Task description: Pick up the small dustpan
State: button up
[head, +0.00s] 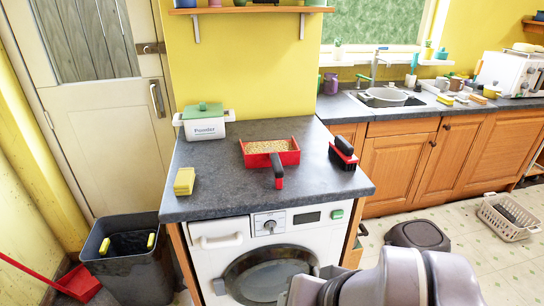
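The small dustpan (285,157) is red with a dark handle that has a red tip. It lies on the dark grey worktop above the washing machine, its handle pointing toward me. Its pan appears full of small tan bits. My gripper (305,287) is at the bottom edge of the head view, low in front of the washing machine and well short of the dustpan. Its fingers are not clearly visible, so I cannot tell if it is open or shut.
On the worktop (215,205) are a red and black brush (343,154), yellow sponges (184,181) and a white green-lidded box (204,122). A grey bin (128,270) and a larger red dustpan (78,283) stand left on the floor. A basket (508,217) sits right.

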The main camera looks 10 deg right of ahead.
aim_at(277, 154)
jog(key=i+j+u, duration=0.15)
jog(key=i+j, duration=0.35)
jog(key=j, duration=0.3)
jog(key=i+j+u, duration=0.2)
jog(key=i+j, duration=0.3)
jog(key=j, duration=0.2)
jog(key=i+j+u, duration=0.15)
jog(key=i+j, duration=0.4)
jog(key=k+j, duration=0.1)
jog(key=k, duration=1.15)
jog(key=z, duration=1.4)
